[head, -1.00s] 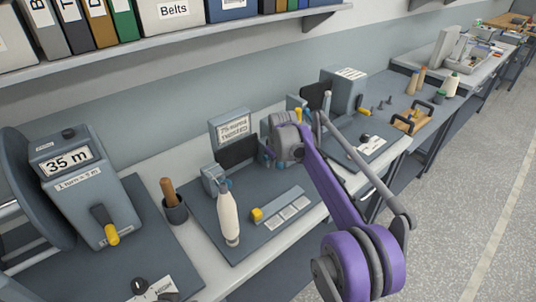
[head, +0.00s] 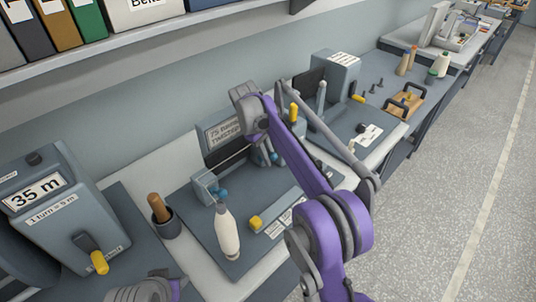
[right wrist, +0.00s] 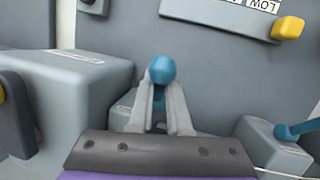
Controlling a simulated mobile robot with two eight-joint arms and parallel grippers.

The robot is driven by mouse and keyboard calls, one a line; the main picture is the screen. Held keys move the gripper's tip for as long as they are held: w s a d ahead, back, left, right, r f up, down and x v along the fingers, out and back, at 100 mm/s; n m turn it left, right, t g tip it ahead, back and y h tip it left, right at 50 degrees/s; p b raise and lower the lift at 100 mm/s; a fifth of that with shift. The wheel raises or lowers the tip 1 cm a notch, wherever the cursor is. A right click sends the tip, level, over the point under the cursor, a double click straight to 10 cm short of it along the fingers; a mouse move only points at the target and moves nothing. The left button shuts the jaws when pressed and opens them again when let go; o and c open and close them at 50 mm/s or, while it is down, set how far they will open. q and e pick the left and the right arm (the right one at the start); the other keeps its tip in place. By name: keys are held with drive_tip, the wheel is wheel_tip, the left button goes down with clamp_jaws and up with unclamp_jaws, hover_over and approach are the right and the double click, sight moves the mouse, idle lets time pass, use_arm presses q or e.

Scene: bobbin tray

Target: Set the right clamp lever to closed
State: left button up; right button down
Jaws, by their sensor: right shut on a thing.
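The right clamp lever, with a blue ball end (right wrist: 161,69), stands between the fingers of my right gripper (right wrist: 160,88) in the right wrist view. The fingers are shut on it, and the ball shows just beyond their tips. In the head view my purple right arm reaches over the twister (head: 203,235) and hides most of the grip. The left clamp's blue lever (head: 222,192) stands on its grey block at left, and it also shows at the right edge of the right wrist view (right wrist: 298,130).
A white bobbin-like cone (head: 227,233) and a yellow slider knob (head: 255,222) are at the twister's front. A cup with a brown handle (head: 165,222) and the 35 m counter (head: 62,215) stand left. A shelf with binders (head: 150,38) hangs above.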

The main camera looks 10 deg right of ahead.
idle(0.3)
drive_tip(key=c, duration=0.9)
unclamp_jaws()
drive_tip(key=shift+o, duration=0.2)
use_arm(q)
drive_tip(key=shift+w+r+p, duration=0.25)
drive_tip(key=shift+r+p, duration=0.05)
drive_tip(key=shift+r, duration=0.2)
drive_tip(key=shift+w+r+p, duration=0.25)
drive_tip(key=shift+r+p, duration=0.05)
drive_tip(key=shift+r, duration=0.15)
use_arm(e)
drive_tip(key=v, duration=0.7)
drive_tip(key=shift+r, duration=0.25)
use_arm(q)
drive_tip(key=shift+s, duration=0.1)
